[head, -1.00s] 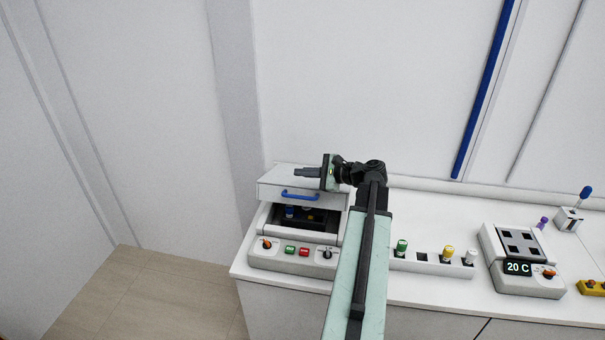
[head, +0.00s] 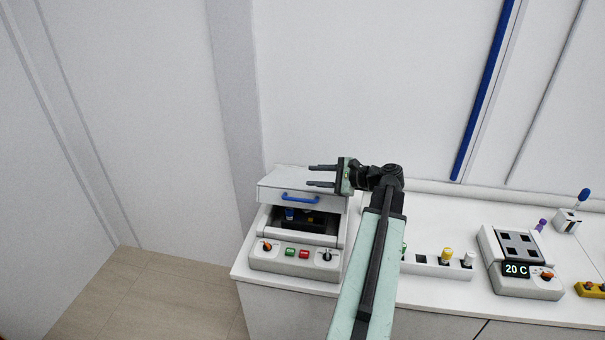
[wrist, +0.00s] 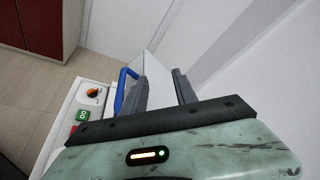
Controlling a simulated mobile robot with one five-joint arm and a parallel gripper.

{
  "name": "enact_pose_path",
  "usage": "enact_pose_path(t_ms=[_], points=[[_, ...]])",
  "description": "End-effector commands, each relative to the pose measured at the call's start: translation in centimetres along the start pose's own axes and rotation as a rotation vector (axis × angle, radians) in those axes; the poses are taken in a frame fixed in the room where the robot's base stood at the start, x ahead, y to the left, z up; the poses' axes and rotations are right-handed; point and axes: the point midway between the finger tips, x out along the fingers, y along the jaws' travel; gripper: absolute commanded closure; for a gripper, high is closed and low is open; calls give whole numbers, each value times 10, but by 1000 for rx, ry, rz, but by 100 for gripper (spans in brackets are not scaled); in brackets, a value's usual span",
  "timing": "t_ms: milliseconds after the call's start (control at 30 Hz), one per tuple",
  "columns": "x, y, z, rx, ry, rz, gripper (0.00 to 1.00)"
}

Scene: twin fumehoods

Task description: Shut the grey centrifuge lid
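The grey centrifuge (head: 257,256) stands at the left end of the bench. Its lid (head: 272,189) is raised, with a blue handle (head: 300,197) on its front face. Below the lid the chamber is open, and a blue-capped tube (head: 289,213) and a yellow one show inside. My gripper (head: 322,176) is open and empty, pointing left at the lid's right part. In the wrist view the gripper fingers (wrist: 160,92) are spread, with the lid (wrist: 152,62) beyond them and the blue handle (wrist: 122,88) beside the left finger. I cannot tell whether they touch the lid.
On the bench to the right are a white rack (head: 428,266) with capped tubes, a block heater (head: 531,287) reading 20 C, and a small stand with a blue-topped tool (head: 566,222). A wall rises behind. A red cabinet (wrist: 42,25) shows in the wrist view.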

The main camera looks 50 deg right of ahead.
Motion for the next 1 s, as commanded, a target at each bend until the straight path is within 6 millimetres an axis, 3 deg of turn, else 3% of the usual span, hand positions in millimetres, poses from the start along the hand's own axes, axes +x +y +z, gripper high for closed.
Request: enact_pose_path(t_ms=[167,433,467,567,667,1000], points=[[-26,-1,1,0,1,-1,66],[-29,0,0,-1,-1,0,66],[-29,0,0,-1,-1,0,68],[-29,0,0,-39,-1,0,96],[-29,3,3,-224,-14,11,100],[-37,11,12,-1491,-227,-6,100]])
